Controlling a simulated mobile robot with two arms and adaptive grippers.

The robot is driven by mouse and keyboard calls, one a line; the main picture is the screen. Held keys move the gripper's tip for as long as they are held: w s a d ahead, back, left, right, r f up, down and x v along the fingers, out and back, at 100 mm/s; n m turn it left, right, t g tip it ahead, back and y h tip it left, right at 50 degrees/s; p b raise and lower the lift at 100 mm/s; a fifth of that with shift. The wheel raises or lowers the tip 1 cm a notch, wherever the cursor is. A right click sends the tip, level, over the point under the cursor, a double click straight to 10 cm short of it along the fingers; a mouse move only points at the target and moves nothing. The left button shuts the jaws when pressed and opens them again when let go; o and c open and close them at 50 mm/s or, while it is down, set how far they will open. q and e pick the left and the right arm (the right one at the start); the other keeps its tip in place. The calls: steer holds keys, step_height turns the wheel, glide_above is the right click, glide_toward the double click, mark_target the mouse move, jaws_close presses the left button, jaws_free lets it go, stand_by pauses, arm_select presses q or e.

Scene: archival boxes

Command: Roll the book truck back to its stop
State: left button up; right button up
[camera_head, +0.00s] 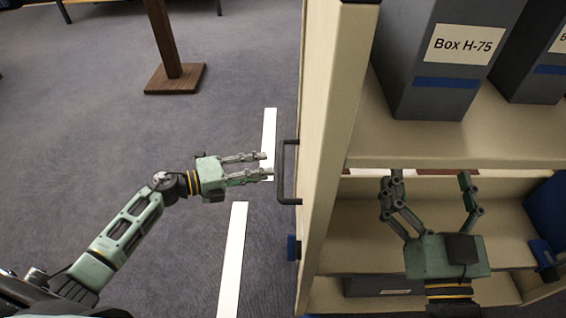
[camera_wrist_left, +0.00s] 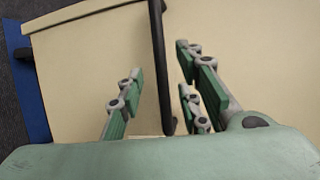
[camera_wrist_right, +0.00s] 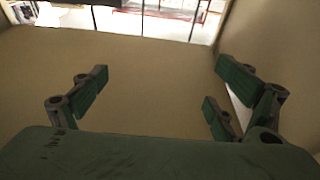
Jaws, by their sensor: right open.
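The cream book truck (camera_head: 335,130) stands at the right in the head view, with its side panel facing my left arm. A dark upright bar handle (camera_head: 284,172) is fixed to that panel. My left gripper (camera_head: 267,164) is at the handle, its fingers pointing at the panel. In the left wrist view the handle (camera_wrist_left: 158,60) runs between the fingers, with gaps on both sides. My right gripper (camera_head: 427,190) is open and empty, in front of the truck's lower shelf opening. I cannot make out a stop.
A grey box labelled Box H-75 (camera_head: 440,70) stands on the upper shelf beside another grey box (camera_head: 535,60). White floor strips (camera_head: 233,255) lie left of the truck. A wooden post on a square base (camera_head: 175,78) stands further back. The carpet between is clear.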

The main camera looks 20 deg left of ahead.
mark_target(281, 166)
arm_select(q)
steer(key=b+x, duration=0.1)
steer(key=x, duration=0.5)
steer(key=shift+w+d, duration=0.1)
steer(key=shift+d, duration=0.15)
arm_select(e)
steer(key=s+r+t+y, duration=0.1)
steer(key=s+r+t, duration=0.2)
steer(key=r, duration=0.3)
steer(key=shift+t, duration=0.4)
arm_select(q)
steer(key=shift+c, duration=0.4)
arm_select(e)
steer(key=shift+r, duration=0.1)
arm_select(q)
jaws_close()
